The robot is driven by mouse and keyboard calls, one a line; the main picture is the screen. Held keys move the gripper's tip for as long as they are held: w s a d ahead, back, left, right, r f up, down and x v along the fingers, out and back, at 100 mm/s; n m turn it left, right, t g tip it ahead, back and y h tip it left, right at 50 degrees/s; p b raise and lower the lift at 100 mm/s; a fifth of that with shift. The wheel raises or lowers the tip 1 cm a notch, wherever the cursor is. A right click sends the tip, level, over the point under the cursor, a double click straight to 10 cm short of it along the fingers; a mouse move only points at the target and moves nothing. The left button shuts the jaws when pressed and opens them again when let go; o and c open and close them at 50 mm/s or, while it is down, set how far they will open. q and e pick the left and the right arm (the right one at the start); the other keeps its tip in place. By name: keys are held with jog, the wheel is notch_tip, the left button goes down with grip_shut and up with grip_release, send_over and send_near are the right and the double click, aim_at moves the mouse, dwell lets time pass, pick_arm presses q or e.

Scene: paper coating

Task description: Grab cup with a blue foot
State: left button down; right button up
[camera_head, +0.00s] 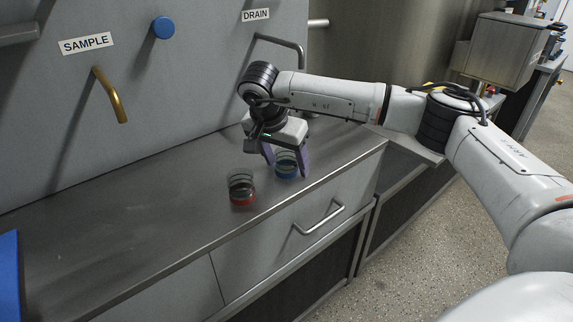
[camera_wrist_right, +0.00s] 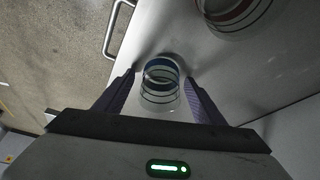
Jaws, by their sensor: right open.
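The clear cup with a blue foot (camera_head: 286,165) stands on the steel counter in the head view, and it also shows in the right wrist view (camera_wrist_right: 160,86). My right gripper (camera_head: 286,170) is over it, with its purple fingers on either side of the cup. In the right wrist view the fingers (camera_wrist_right: 160,90) are spread, and a gap appears on each side of the cup. A second clear cup with a red foot (camera_head: 242,190) stands to the left of it. My left gripper is not in view.
The steel counter (camera_head: 130,235) is clear on its left part. A brass spout (camera_head: 109,95) and a drain handle (camera_head: 280,52) stick out from the back wall. A blue object (camera_head: 10,275) stands at the far left. A drawer handle (camera_head: 318,217) juts out at the front.

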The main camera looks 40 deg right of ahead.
jog(key=c, duration=1.1)
